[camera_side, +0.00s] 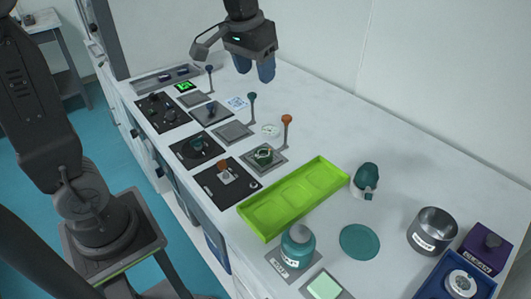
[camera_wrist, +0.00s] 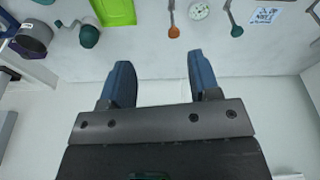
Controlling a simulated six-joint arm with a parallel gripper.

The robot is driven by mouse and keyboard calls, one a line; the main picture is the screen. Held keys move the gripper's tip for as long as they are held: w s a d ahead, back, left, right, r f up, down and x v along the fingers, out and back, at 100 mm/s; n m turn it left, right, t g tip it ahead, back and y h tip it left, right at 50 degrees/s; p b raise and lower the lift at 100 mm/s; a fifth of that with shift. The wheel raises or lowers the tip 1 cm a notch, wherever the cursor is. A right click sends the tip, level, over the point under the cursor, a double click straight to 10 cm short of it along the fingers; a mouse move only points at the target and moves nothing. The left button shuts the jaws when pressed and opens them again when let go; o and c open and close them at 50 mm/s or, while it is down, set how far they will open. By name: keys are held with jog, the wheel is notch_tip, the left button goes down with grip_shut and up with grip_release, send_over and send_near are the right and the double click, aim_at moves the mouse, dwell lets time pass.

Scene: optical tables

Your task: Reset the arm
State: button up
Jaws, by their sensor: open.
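My gripper (camera_side: 266,70) is raised above the far part of the white table (camera_side: 330,140) in the side view. Its two blue fingers stand apart with nothing between them. In the wrist view my gripper (camera_wrist: 160,75) also shows open and empty, with only bare white surface between its fingertips. No object touches the fingers.
A green tray (camera_side: 295,196) lies mid-table. A teal bottle (camera_side: 298,246), teal disc (camera_side: 360,241), steel cup (camera_side: 432,231) and dark green-topped item (camera_side: 367,178) stand nearby. Upright levers, including an orange-topped one (camera_side: 287,119), rise beside black panels. A wall bounds the back.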

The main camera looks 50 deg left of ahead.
jog(key=s+d+f+t, duration=0.1)
jog(key=s+f, duration=0.1)
jog(key=s, duration=0.6)
jog(key=s+d+f+m+t, duration=0.1)
jog(key=s+f+t, duration=0.1)
jog(key=s, duration=0.7)
jog(key=shift+s+d+m, duration=0.2)
jog(key=shift+d+m, duration=0.05)
jog(key=shift+m, duration=0.05)
